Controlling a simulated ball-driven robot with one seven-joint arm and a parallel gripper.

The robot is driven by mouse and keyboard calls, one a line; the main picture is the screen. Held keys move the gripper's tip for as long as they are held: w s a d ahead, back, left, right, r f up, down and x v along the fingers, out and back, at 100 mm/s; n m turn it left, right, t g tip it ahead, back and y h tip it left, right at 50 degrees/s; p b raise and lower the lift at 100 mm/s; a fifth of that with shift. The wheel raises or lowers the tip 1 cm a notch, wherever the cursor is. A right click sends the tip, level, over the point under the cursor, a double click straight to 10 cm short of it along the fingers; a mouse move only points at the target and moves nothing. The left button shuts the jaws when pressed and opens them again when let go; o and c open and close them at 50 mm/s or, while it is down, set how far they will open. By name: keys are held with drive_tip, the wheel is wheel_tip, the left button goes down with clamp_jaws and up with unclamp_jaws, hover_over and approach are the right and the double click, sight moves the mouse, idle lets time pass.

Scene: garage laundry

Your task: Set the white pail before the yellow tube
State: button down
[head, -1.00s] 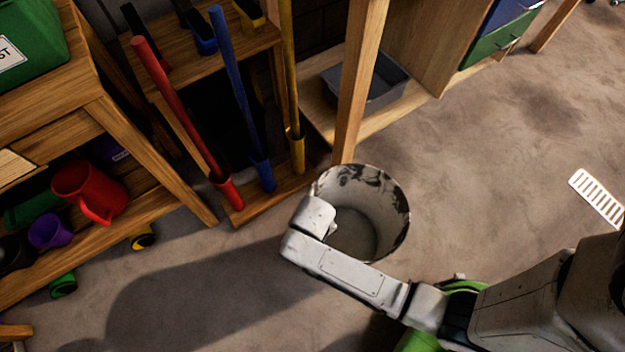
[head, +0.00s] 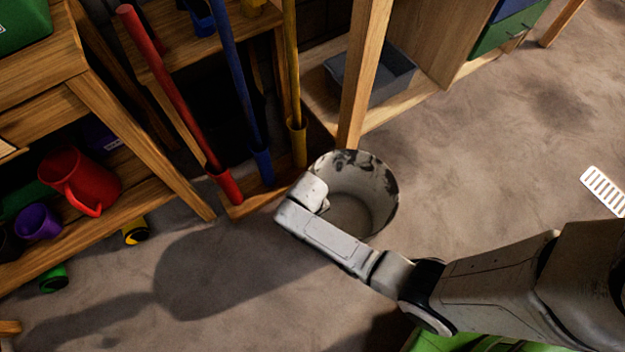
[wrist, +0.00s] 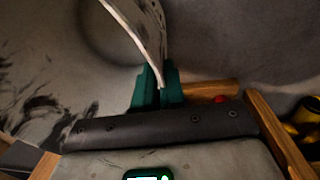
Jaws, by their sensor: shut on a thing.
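The white pail (head: 372,194), scuffed with dark patches, is in the middle of the head view with its mouth up. My gripper (wrist: 157,88) has teal fingers shut on the pail's thin rim in the wrist view. In the head view the fingers are hidden, and my wrist covers the pail's left rim. The yellow tube (head: 297,143) stands at the right end of a low wooden rack, beyond and to the left of the pail. The pail's base is not clearly seen, so I cannot tell whether it touches the floor.
A blue tube (head: 262,165) and a red tube (head: 224,186) stand left of the yellow one. A wooden post (head: 360,80) rises just behind the pail. A shelf with a red jug (head: 80,180) is at left. Open floor (head: 480,170) lies to the right.

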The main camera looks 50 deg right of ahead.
drive_tip(key=c, duration=1.2)
unclamp_jaws()
drive_tip(key=shift+f, duration=0.1)
drive_tip(key=shift+c, duration=0.2)
wheel_tip(320, 180, up, 12)
drive_tip(key=p, duration=0.5)
drive_tip(key=s+d+r+n+t, duration=0.1)
drive_tip(key=s+d+r+n, duration=0.1)
drive_tip(key=s+r, duration=1)
wheel_tip(320, 180, up, 3)
drive_tip(key=shift+s+d+f+n+y, duration=0.1)
drive_tip(key=shift+s+d+n+y, duration=0.05)
drive_tip(key=shift+s+n+y, duration=0.2)
drive_tip(key=shift+w, duration=0.1)
wheel_tip(320, 180, up, 19)
drive_tip(key=p, duration=1.9)
drive_tip(key=shift+f, duration=0.15)
